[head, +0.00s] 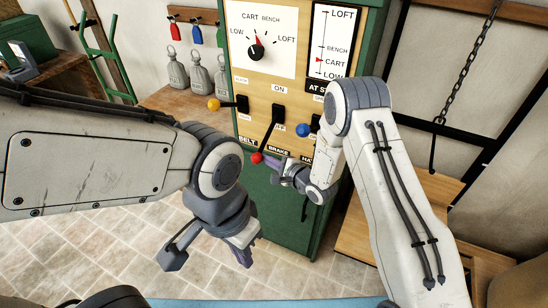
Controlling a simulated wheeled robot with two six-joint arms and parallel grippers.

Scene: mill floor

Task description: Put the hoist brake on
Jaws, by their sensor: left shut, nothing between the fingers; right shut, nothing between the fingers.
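The brake lever's red knob (257,158) sits low on the green control cabinet, at the end of a black shaft (268,132) sloping down and left from its pivot. An ON plate (280,89) is above the pivot, an OFF plate (278,128) below it, and a BRAKE label (278,150) under that. The lever points down. My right gripper (277,172) is shut and empty just right of and below the red knob; I cannot tell whether they touch. My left gripper (245,252) is shut and empty, low in front of the cabinet, over the floor.
A yellow-knobbed belt lever (214,104) is left of the brake lever and a blue-knobbed lever (302,130) right of it. Above are a dial (256,48) and a LOFT-to-LOW scale (332,40). Grey weights (200,75) stand on a wooden bench at left. A chain (465,70) hangs at right.

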